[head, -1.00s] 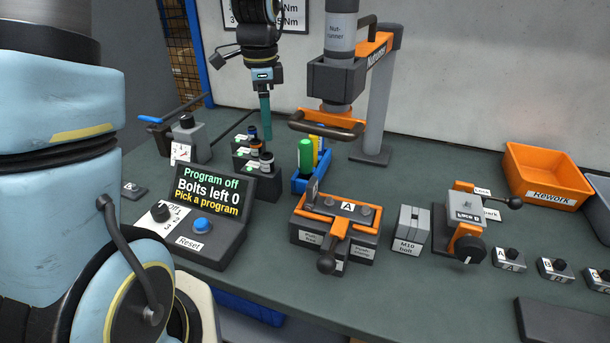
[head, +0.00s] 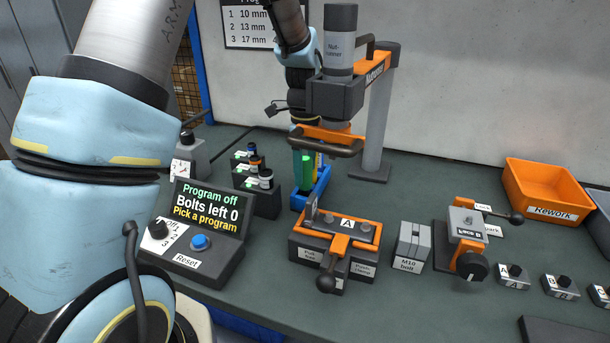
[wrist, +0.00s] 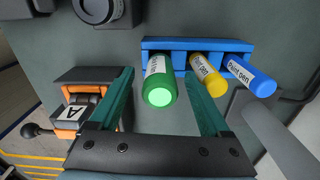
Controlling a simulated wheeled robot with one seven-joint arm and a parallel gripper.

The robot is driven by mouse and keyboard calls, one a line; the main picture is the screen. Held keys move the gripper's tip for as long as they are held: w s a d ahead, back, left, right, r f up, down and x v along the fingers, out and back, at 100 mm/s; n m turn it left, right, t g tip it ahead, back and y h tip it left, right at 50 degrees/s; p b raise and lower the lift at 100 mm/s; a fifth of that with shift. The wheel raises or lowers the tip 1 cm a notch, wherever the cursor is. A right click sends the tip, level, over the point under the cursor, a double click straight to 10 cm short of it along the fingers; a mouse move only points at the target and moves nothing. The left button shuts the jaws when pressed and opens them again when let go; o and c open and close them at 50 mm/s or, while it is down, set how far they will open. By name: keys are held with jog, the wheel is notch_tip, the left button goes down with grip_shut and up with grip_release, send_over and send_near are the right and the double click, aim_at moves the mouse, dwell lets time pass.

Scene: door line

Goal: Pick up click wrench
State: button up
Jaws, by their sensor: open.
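I cannot make out a tool that is clearly the click wrench in either view. My gripper (wrist: 160,78) is open, with its two teal fingers on either side of a green pen (wrist: 160,88) in the wrist view. The green pen stands in a blue rack (wrist: 230,44); a yellow paint pen (wrist: 208,75) and a blue paint pen (wrist: 250,77) are in it too. In the head view the green pen (head: 306,168) shows below the nut-runner's (head: 335,95) orange and dark handle. That handle partly hides my gripper there.
The dark clamp fixture marked A (head: 335,240) stands in front of the rack. A program panel (head: 205,230) and a socket rack (head: 258,180) are to the left. An M10 bolt box (head: 412,245), another fixture (head: 465,240) and an orange rework bin (head: 550,190) are to the right.

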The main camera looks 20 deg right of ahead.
aim_at(307, 184)
jog(key=shift+f, duration=1.4)
jog(key=shift+c, duration=0.4)
grip_shut()
